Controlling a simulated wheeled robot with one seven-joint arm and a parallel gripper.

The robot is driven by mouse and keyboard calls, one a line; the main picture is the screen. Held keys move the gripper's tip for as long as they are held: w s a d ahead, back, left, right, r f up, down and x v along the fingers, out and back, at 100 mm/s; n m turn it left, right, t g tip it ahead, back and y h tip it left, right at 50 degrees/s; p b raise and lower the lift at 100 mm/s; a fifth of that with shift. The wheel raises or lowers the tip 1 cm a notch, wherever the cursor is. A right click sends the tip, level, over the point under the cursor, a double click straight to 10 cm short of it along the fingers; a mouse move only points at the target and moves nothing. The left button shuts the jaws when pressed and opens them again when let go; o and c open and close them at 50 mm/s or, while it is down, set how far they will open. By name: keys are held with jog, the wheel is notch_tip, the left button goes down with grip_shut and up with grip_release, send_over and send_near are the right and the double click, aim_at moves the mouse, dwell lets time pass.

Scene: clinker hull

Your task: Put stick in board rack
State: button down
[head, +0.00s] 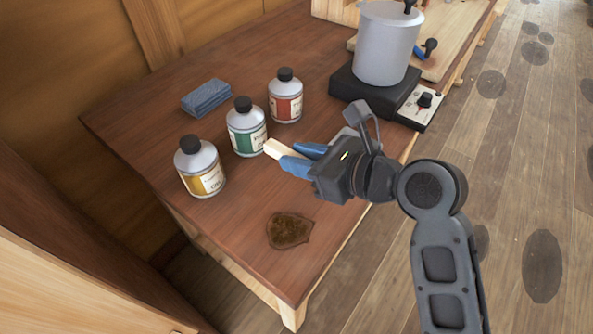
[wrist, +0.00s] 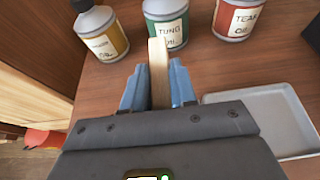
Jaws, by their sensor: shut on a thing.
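A pale wooden stick (head: 277,149) is held between the blue fingers of my gripper (head: 300,158), which is shut on it. Its free end sticks out past the fingertips toward the green-labelled bottle, above the brown table. In the wrist view the stick (wrist: 158,68) stands out straight ahead between the fingers (wrist: 159,88), its end overlapping the green-labelled bottle; I cannot tell whether they touch. I cannot make out a board rack for certain in either view.
Bottles with yellow (head: 200,168), green (head: 246,128) and red (head: 285,97) labels stand on the table (head: 170,100). A blue folded cloth (head: 206,97) lies behind. A pot (head: 386,45) sits on a hotplate (head: 365,92). A grey tray (wrist: 260,120) lies right of my gripper. A brown stain (head: 288,230) marks the front.

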aim_at(297, 183)
jog(key=shift+w+a+f, duration=0.15)
jog(key=shift+a+f, duration=0.2)
jog(key=shift+f+b, duration=0.3)
jog(key=shift+f, duration=1.55)
jog(key=shift+f, duration=0.1)
jog(key=c, duration=0.9)
grip_release()
